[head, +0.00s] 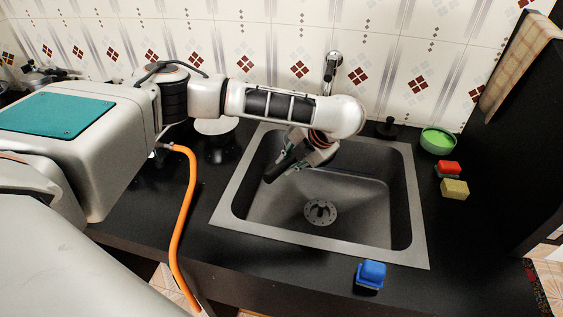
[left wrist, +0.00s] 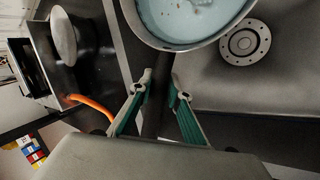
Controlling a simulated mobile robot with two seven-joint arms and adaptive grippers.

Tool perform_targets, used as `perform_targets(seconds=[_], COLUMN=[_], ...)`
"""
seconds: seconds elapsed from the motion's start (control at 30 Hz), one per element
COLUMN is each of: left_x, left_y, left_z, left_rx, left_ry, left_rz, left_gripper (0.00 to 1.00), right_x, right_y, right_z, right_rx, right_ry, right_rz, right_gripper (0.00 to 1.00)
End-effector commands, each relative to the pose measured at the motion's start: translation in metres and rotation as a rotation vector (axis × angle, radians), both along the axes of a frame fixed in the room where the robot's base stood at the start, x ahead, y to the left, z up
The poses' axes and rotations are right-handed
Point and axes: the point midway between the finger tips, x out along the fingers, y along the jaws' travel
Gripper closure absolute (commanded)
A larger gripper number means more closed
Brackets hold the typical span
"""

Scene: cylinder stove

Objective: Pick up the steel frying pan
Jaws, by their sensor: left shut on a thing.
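The steel frying pan (left wrist: 190,25) shows at the top of the left wrist view, cut off by the frame. Its inside looks pale blue with small brown specks, and its rim is steel. Its dark handle (left wrist: 155,118) runs down between the fingers of my left gripper (left wrist: 161,84), which is shut on it. In the head view my left gripper (head: 292,160) is over the left part of the sink, with a dark handle end (head: 270,174) sticking out below it. The pan's body is hidden there by my arm and gripper. My right gripper is not in view.
The grey sink (head: 370,243) has a round drain (head: 320,212). A faucet (head: 332,65) stands behind it. A green bowl (head: 438,141), red sponge (head: 449,168) and yellow sponge (head: 455,189) lie right; a blue object (head: 371,275) lies in front. An orange hose (head: 185,220) hangs left.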

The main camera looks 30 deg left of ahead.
Motion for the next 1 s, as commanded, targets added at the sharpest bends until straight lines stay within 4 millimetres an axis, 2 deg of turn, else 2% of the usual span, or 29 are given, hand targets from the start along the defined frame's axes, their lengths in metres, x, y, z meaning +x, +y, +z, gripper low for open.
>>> perform_targets(seconds=[0.03, 0.17, 0.4, 0.6, 0.8, 1.0], left_x=[0.001, -0.004, -0.017, -0.026, -0.031, -0.033], left_y=[-0.008, -0.03, -0.086, -0.125, -0.147, -0.155], left_z=[0.005, 0.006, 0.005, 0.004, 0.003, 0.003], left_rx=[0.002, 0.003, 0.002, 0.003, 0.003, 0.002], left_ry=[-0.008, -0.01, -0.01, -0.01, -0.009, -0.009], left_rz=[-0.004, -0.003, -0.004, -0.002, 0.0, 0.002], left_gripper=[1.0, 1.0, 1.0, 1.0, 1.0, 1.0], right_x=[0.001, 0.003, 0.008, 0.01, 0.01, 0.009], right_y=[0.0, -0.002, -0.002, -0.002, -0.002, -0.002], right_z=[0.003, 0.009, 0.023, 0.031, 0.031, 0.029], right_rx=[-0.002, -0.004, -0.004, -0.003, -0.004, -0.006], right_ry=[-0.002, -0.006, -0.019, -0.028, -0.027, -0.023], right_rz=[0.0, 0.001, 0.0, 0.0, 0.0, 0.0], right_gripper=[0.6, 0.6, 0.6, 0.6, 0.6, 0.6])
